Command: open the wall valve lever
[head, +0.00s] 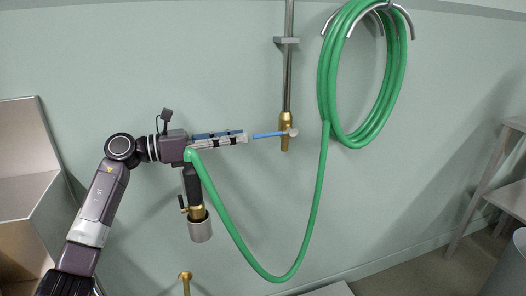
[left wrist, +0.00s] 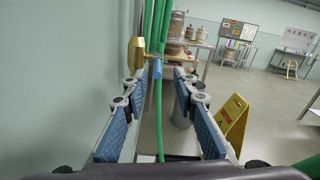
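The wall valve (head: 285,131) is a brass body at the lower end of a steel pipe. Its blue lever (head: 267,135) sticks out level to the left. My left gripper (head: 246,137) points right at the lever, with its fingertips just short of the lever's free end in the head view. In the left wrist view the gripper (left wrist: 160,85) is open and empty, with its blue-padded fingers apart. The lever (left wrist: 157,69) shows end-on ahead, between the fingertips, with the brass valve (left wrist: 137,55) behind it. My right gripper is not in view.
A coiled green hose (head: 328,90) hangs on a wall hook, and its loop sags below my gripper. A black and brass nozzle (head: 196,205) hangs beneath the gripper. A steel vat or sink (head: 25,190) stands left. A yellow floor sign (left wrist: 233,118) stands on the floor.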

